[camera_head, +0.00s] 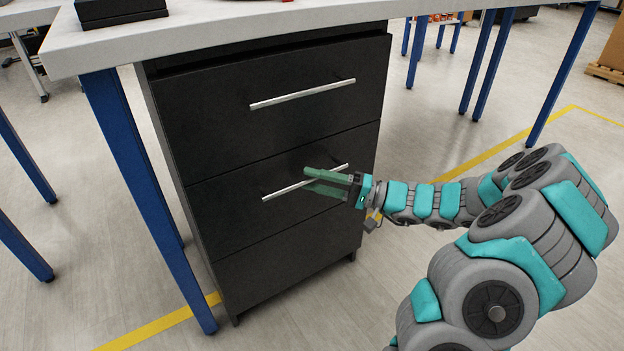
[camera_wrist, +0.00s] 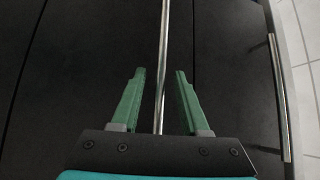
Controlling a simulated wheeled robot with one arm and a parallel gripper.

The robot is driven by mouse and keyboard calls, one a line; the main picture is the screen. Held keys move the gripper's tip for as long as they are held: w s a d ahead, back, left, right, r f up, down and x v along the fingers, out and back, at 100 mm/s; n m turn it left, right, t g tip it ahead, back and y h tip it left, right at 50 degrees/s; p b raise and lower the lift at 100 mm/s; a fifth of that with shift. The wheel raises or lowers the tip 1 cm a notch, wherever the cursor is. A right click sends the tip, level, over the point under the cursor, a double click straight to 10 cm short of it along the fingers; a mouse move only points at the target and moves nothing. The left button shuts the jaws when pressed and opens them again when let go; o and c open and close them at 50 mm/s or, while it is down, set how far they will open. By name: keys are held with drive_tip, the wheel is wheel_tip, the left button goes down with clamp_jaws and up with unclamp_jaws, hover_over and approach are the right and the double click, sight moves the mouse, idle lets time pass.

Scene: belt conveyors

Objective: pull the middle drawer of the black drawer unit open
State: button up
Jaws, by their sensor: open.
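The black drawer unit (camera_head: 270,150) stands under a white-topped table, with its drawers looking shut in the head view. The middle drawer (camera_head: 225,215) has a straight silver bar handle (camera_head: 285,189). My gripper (camera_head: 312,179) is at the right half of that handle, with one green finger above the bar and one below. In the wrist view the handle (camera_wrist: 163,60) runs between the two open fingers, with a gap on each side. The fingers do not grip it. Part of the handle is hidden behind my fingers in the head view.
The top drawer's handle (camera_head: 302,94) is above my gripper. Another bar handle (camera_wrist: 280,95) shows at the right of the wrist view. A blue table leg (camera_head: 140,190) stands left of the unit. The floor (camera_head: 300,310) in front of the unit looks clear.

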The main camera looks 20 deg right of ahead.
drive_tip(key=shift+w+a, duration=0.15)
drive_tip(key=shift+a, duration=0.25)
drive_tip(key=shift+c, duration=0.3)
clamp_jaws()
idle(0.9)
